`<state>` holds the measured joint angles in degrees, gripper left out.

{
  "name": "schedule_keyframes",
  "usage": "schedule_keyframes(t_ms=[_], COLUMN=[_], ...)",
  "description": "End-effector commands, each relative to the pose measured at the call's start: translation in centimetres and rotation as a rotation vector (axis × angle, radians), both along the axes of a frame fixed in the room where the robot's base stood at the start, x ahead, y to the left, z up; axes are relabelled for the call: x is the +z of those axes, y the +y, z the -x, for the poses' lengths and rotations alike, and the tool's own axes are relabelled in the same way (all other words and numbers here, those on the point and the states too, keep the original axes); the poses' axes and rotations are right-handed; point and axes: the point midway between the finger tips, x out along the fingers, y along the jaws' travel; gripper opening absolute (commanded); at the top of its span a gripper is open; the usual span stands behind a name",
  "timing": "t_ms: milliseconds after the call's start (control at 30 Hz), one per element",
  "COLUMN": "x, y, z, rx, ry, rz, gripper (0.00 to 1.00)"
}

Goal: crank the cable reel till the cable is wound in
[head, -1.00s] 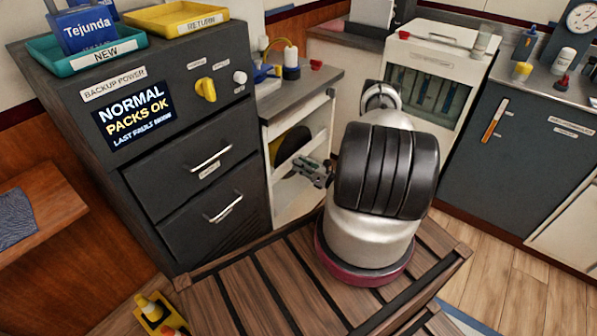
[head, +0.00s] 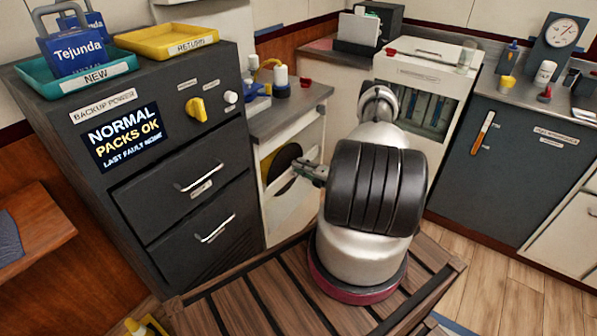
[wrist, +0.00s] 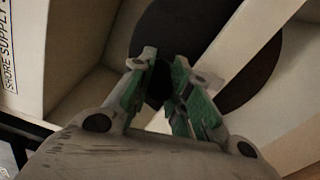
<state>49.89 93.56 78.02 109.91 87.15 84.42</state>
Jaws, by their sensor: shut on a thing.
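The cable reel (head: 280,161) shows as a dark disc with a yellow edge in the open white cabinet at the middle left of the head view. In the wrist view the large dark disc (wrist: 255,65) fills the upper middle, with a pale bar crossing near it. My gripper (head: 308,171) is beside the reel's right side. In the wrist view my gripper (wrist: 165,62), with green finger pads, is shut on a small dark piece that looks like the crank handle (wrist: 158,84). My fingers hide much of the handle. I cannot make out the cable.
A dark drawer cabinet (head: 170,215) stands left of the reel. A white unit with a glass front (head: 425,105) stands behind my arm. A wall label reading "SHORE SUPPLY" (wrist: 8,45) is at the wrist view's left edge. Open wooden floor (head: 500,262) lies at right.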

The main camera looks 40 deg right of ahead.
Motion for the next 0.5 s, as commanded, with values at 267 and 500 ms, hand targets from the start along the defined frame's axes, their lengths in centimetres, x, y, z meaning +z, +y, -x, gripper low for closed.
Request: schedule_keyframes(t_ms=[267,500], x=[0.2,0.1], y=[-1.4,-1.9], z=[-0.4,-0.6], rx=[-0.003,-0.004], ry=[0.056,0.081], rz=[-0.153,-0.219], gripper=[0.00,0.00])
